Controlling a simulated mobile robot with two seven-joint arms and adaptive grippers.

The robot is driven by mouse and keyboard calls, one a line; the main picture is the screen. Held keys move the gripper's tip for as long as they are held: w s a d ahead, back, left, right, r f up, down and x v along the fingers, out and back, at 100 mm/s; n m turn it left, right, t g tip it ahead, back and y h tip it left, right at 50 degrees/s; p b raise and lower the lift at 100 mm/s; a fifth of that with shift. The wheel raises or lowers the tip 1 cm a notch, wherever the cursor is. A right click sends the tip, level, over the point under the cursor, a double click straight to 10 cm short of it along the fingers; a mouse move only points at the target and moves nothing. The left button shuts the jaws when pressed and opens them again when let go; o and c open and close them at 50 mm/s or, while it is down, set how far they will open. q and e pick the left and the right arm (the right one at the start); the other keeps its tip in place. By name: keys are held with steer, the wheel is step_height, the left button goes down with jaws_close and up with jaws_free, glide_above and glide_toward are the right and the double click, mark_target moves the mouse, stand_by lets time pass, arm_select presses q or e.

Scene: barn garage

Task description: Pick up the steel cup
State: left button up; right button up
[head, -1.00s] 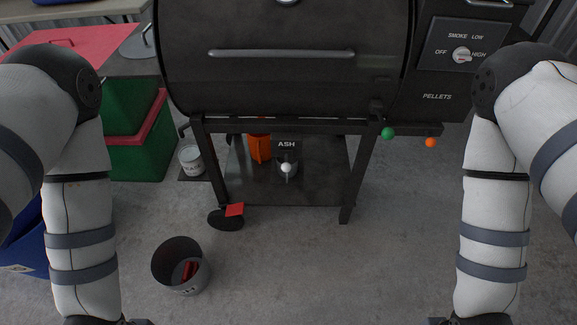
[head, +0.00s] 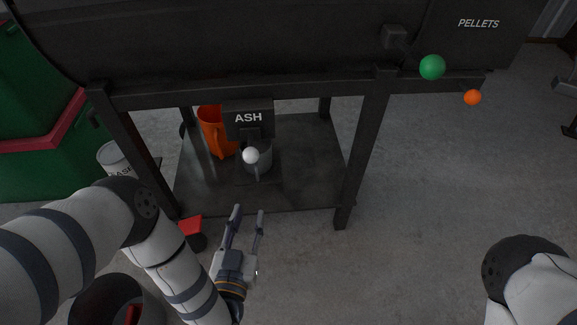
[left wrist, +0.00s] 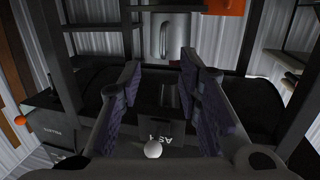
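The steel cup (head: 264,158) stands on the lower shelf of the grill stand, under the box marked ASH (head: 248,118); its upper part is partly hidden by that box and its white knob. In the left wrist view the cup (left wrist: 166,36) shows grey, with its handle facing my gripper. My left gripper (head: 249,212) is open and empty, at the front edge of the shelf, short of the cup. Its fingers also show apart in the left wrist view (left wrist: 160,72), with the cup beyond and between them. My right gripper is out of view.
An orange cup (head: 213,130) stands left of the steel cup on the shelf (head: 305,175). Grill legs (head: 362,150) flank the opening. A white bucket (head: 114,158) and dark bin (head: 105,300) are at left. Floor to the right is clear.

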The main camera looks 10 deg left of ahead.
mark_target(256, 174)
arm_select(q)
steer(key=shift+t+y, duration=0.3)
steer(key=shift+t, duration=0.1)
steer(key=w+b, duration=0.1)
steer(key=w, duration=0.3)
steer(key=w+b, duration=0.1)
steer(key=w, duration=0.3)
steer(key=w+a+b, duration=0.1)
steer(key=w, duration=0.3)
steer(key=shift+w+r+b, duration=0.2)
steer(key=shift+w+b, duration=0.15)
steer(key=shift+w, duration=0.05)
steer(key=shift+w+r, duration=0.1)
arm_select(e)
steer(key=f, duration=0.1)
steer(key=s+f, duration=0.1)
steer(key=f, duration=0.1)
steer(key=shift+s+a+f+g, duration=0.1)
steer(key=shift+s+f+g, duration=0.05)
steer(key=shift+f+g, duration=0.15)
arm_select(q)
jaws_close()
